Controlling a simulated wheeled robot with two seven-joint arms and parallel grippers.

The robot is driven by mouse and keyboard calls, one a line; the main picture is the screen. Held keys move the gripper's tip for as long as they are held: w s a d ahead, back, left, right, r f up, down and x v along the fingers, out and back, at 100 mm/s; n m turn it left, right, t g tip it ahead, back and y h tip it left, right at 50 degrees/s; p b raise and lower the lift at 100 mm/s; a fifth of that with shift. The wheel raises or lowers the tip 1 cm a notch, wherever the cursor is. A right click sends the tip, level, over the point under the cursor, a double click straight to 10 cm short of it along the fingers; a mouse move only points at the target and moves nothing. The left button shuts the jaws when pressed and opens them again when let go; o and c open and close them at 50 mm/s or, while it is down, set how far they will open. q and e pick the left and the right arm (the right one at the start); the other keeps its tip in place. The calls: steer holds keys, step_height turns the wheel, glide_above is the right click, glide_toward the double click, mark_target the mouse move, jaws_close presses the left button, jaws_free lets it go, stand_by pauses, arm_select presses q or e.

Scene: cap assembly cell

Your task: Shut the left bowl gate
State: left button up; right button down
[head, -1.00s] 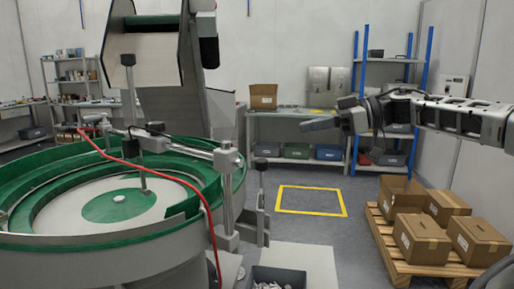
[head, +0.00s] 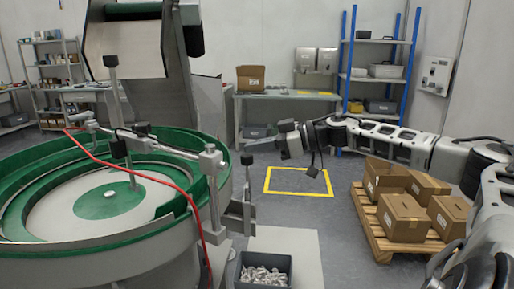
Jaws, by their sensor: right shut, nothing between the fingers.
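The green-and-grey bowl feeder (head: 100,252) fills the left of the head view. At its right rim, a grey upright plate with a black-knobbed lever (head: 248,182) stands beside a post; it looks like the bowl gate, but I cannot tell how far open it is. My right gripper (head: 284,139) reaches in from the right. It is shut and empty, to the right of and a little above the black knob, with a visible gap between them. My left gripper is not in view.
A red cable (head: 178,187) runs over the bowl's rim. A dark bin of metal parts (head: 263,257) stands below the lever. Cardboard boxes (head: 403,213) sit on a pallet (head: 375,238) at right. A yellow floor square (head: 298,193) is clear.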

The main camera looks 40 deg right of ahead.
mark_target(248, 171)
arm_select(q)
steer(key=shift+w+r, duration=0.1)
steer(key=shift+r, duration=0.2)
arm_select(e)
steer(key=shift+f, duration=0.15)
steer(key=shift+f, duration=0.1)
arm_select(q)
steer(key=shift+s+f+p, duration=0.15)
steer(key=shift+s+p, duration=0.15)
arm_select(e)
step_height(248, 171, down, 6)
steer(key=shift+s+r, duration=0.1)
